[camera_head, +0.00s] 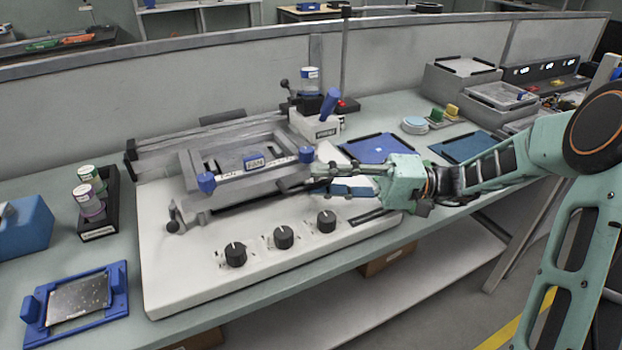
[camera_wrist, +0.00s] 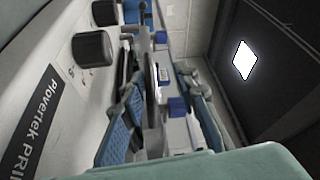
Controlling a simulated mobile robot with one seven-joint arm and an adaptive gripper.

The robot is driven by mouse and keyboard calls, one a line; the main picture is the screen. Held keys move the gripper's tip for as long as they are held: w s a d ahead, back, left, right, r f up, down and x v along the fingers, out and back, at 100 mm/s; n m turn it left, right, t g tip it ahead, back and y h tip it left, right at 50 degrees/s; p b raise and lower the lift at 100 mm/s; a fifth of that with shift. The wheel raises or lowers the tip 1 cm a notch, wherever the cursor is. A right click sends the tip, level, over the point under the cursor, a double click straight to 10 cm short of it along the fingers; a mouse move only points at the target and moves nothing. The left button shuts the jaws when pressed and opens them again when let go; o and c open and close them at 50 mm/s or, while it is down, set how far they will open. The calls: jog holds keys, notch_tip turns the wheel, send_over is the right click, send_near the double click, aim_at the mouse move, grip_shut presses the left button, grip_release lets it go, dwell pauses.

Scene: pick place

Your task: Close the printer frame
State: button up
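The printer has a white base (camera_head: 180,265) with black knobs along its front. A grey printer frame (camera_head: 193,168) sits over the base, with a bar carrying two blue knobs along its front: a left knob (camera_head: 206,182) and a right knob (camera_head: 306,154). The frame looks slightly raised at the front; its exact angle is hard to tell. My gripper (camera_head: 314,179) is beside the frame's front right corner, near the right knob. In the wrist view its two blue-padded fingers (camera_wrist: 160,125) are apart, with a blue knob (camera_wrist: 178,106) showing in the gap. I see nothing gripped.
A blue tray with a dark plate (camera_head: 78,302) and a black holder with jars (camera_head: 98,208) lie left of the printer. Behind the frame is a bottle (camera_head: 309,80) on a white block. Blue mats (camera_head: 380,148) and grey bins lie to the right. A low partition runs behind.

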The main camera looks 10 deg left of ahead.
jog(key=v, duration=0.9)
jog(key=shift+d, duration=0.15)
